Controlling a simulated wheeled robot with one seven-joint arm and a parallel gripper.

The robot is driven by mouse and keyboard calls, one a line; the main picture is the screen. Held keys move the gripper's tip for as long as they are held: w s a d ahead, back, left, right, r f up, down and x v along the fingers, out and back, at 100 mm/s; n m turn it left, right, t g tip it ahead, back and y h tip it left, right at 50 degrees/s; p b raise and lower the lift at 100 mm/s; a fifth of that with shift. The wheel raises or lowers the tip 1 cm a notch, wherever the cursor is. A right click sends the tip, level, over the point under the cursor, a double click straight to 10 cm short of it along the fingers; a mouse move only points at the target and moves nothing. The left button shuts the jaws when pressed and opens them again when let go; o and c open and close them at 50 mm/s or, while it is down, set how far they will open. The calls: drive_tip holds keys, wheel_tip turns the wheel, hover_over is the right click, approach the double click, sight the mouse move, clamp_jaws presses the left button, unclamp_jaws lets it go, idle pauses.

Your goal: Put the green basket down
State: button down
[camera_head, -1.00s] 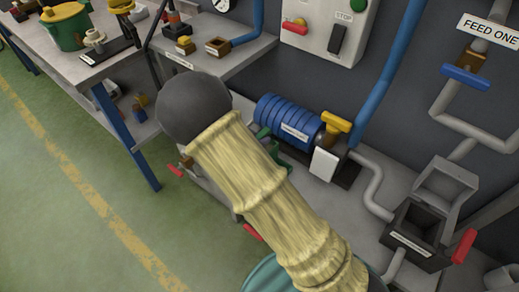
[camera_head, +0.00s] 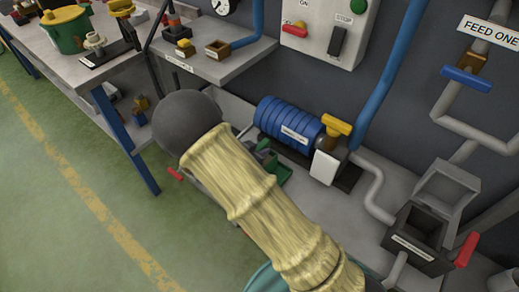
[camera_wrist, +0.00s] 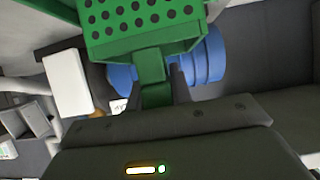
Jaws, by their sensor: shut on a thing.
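The green basket (camera_wrist: 140,28) fills the top of the wrist view, with round holes in its wall. Its green handle (camera_wrist: 155,88) sits between the dark fingers of my gripper (camera_wrist: 158,92), which is shut on it. In the head view, part of the green basket (camera_head: 277,174) shows just past my yellow-sleeved arm, over the grey bench and in front of the blue ribbed cylinder (camera_head: 287,124). My arm hides the rest of it. I cannot tell whether its bottom touches the bench.
A grey open box (camera_head: 416,226) with a red handle (camera_head: 466,248) stands at the right. A yellow-handled valve (camera_head: 336,124) and white block (camera_head: 324,166) are beside the cylinder. A green pot (camera_head: 66,32) stands on the left table. A switch panel (camera_head: 325,28) is on the wall.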

drive_tip(key=c, duration=1.3)
unclamp_jaws()
drive_tip(key=shift+o, duration=0.2)
drive_tip(key=shift+r, duration=0.15)
drive_tip(key=p+v, duration=0.2)
drive_tip(key=v, duration=1)
